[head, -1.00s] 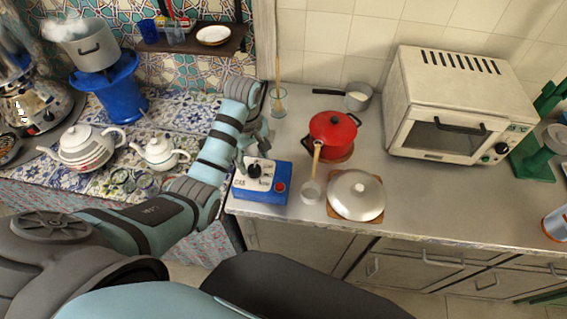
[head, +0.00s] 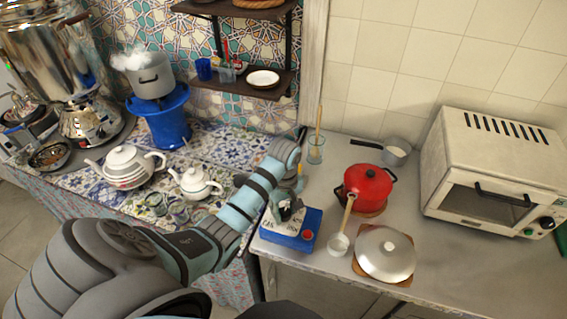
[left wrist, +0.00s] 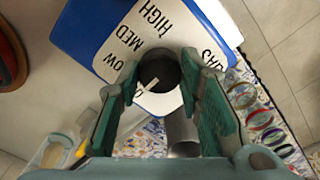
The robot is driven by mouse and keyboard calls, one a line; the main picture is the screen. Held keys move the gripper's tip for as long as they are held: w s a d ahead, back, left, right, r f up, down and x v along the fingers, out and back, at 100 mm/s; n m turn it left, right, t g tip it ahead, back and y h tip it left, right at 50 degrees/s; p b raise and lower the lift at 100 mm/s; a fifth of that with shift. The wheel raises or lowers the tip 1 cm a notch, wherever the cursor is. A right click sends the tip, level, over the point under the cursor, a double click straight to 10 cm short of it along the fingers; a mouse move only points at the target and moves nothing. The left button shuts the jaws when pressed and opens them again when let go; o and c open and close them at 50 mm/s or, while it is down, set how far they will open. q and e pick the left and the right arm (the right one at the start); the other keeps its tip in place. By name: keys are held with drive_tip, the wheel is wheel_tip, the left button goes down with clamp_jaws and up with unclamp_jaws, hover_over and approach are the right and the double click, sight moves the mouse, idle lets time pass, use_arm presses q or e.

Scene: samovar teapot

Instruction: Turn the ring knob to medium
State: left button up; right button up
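The gas box (head: 280,238) is blue with a white top panel and stands at the counter's left end. In the left wrist view its panel (left wrist: 175,22) reads LOW, MED, HIGH and GAS. The dark round knob (left wrist: 165,70) has a white mark pointing to the lower left, away from MED. My left gripper (head: 286,205) is right over the knob in the head view. In the left wrist view its teal fingers (left wrist: 160,74) stand apart on either side of the knob; whether they touch it is unclear. My right gripper is not in view.
A red pot (head: 368,186), a ladle (head: 338,244) and a silver lid (head: 385,254) are close to the right of the box. A glass (head: 316,150) stands behind it. Teapots (head: 195,184) are on the tiled surface at left. A toaster oven (head: 490,170) is at right.

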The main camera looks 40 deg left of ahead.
use_arm(q)
drive_tip(key=shift+a, duration=0.15)
drive_tip(key=shift+c, duration=0.4)
drive_tip(key=shift+m, duration=0.3)
drive_tip(key=m, duration=0.3)
drive_tip(key=shift+m, duration=0.3)
drive_tip(key=m, duration=0.4)
drive_tip(key=shift+s+f+m, duration=0.1)
drive_tip(key=shift+m, duration=0.2)
drive_tip(key=m, duration=0.8)
drive_tip(key=shift+d+m, duration=0.2)
drive_tip(key=shift+m, duration=0.2)
